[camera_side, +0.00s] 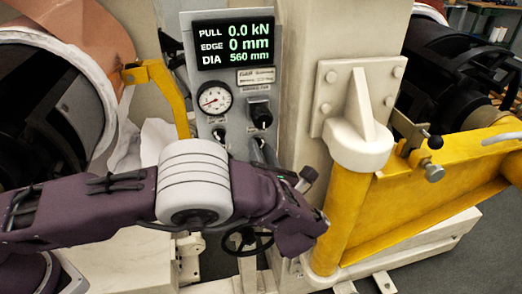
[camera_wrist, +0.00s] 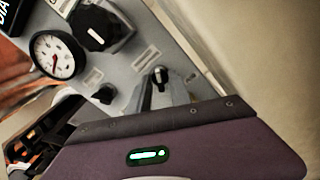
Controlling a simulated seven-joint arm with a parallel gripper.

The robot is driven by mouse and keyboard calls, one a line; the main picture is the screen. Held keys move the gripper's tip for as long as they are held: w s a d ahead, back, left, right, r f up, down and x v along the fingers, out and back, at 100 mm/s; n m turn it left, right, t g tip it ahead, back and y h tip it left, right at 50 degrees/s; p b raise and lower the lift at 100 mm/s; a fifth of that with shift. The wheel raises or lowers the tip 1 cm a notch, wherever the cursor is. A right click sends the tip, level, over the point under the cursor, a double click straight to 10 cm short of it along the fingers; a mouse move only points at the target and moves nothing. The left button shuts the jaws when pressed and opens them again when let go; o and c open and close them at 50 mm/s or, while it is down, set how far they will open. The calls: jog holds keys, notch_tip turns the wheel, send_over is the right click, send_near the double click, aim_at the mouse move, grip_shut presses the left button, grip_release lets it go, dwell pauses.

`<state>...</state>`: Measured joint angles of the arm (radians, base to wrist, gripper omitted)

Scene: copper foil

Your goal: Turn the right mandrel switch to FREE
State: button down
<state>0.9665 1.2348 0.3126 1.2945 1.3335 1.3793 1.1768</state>
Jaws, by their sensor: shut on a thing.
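The grey control panel (camera_side: 203,112) stands behind my gripper in the side view. On its lower part are two small black switches. The left switch (camera_side: 218,134) is free and also shows in the wrist view (camera_wrist: 104,94). The right mandrel switch (camera_wrist: 160,76) is a small black knob, partly hidden between the grey fingers of my gripper (camera_wrist: 162,90). My gripper is shut on it. In the side view my gripper (camera_side: 264,152) reaches up to the panel's lower right, its lower part hidden by my purple wrist. The switch's label and pointer setting are too small to read.
A large black rotary knob (camera_side: 259,112) sits just above, beside a round gauge (camera_side: 215,99). The display (camera_side: 235,44) reads PULL 0.0 kN, EDGE 0 mm, DIA 560 mm. A yellow bracket (camera_side: 168,92) is left; a cream column (camera_side: 310,110) and yellow arm (camera_side: 430,205) are right.

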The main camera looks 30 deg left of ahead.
dwell(0.5)
jog(key=c, duration=1.5)
grip_release()
jog(key=shift+c, duration=0.2)
jog(key=v, duration=0.7)
jog(key=shift+d, duration=0.1)
